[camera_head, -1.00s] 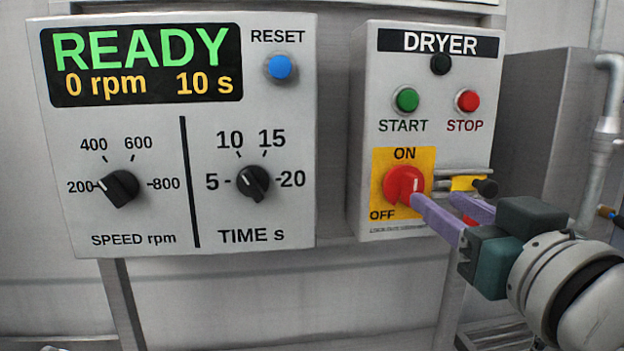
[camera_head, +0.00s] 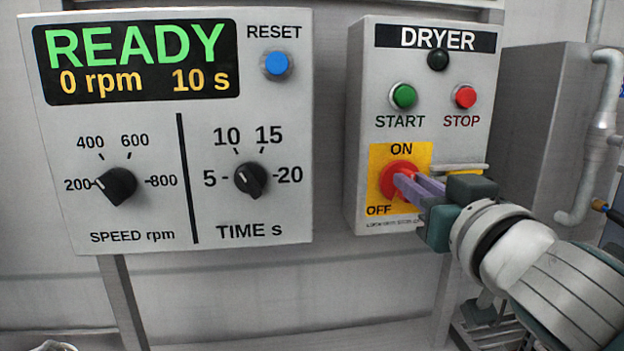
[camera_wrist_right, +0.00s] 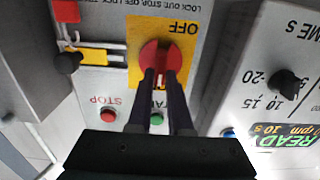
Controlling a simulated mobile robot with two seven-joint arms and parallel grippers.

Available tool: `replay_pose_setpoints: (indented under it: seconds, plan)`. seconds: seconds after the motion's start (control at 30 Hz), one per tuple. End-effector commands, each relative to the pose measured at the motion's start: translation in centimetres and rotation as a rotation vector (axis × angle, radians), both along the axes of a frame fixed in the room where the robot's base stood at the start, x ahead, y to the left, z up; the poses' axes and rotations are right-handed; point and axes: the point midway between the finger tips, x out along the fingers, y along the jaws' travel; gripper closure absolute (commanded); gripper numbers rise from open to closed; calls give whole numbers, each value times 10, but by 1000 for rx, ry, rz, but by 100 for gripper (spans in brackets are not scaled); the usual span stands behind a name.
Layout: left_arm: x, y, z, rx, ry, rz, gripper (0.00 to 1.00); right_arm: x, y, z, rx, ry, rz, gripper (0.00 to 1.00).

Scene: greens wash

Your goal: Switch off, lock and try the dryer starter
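The dryer starter (camera_head: 350,190) is a grey box on the right in the head view. Its red rotary switch (camera_head: 388,184) sits on a yellow plate (camera_head: 419,152) marked ON and OFF. My right gripper (camera_head: 404,186) has both fingers at the switch; the wrist view shows them close together around its handle, with red of the switch (camera_wrist_right: 160,52) beyond. The handle's angle is mostly hidden. Beside the switch, the wrist view shows a metal slide with a yellow tab (camera_wrist_right: 94,56), a black knob (camera_wrist_right: 67,62) and a red block (camera_wrist_right: 67,11). My left gripper is not in view.
Green START (camera_head: 403,96) and red STOP (camera_head: 465,97) buttons sit above the switch, below a dark lamp (camera_head: 438,60). A control panel (camera_head: 300,150) reading READY, 0 rpm, 10 s stands to the left. A grey cabinet (camera_head: 535,130) and pipe stand to the right.

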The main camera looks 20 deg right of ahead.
Motion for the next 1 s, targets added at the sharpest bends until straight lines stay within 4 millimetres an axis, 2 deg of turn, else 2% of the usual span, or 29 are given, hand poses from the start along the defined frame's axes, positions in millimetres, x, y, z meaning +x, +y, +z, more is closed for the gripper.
replay_pose_setpoints:
  seconds: [0.03, 0.13, 0.67, 1.0]
  plan:
    - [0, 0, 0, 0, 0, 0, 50, 0, 0, 0, 0, 0, 0, 89]
    - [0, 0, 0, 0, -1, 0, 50, 0, 0, 0, 0, 0, 0, 100]
    - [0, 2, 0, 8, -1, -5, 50, 0, 0, 0, -8, 2, 0, 100]
    - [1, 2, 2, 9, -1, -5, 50, 0, 2, 1, -147, 34, -1, 100]
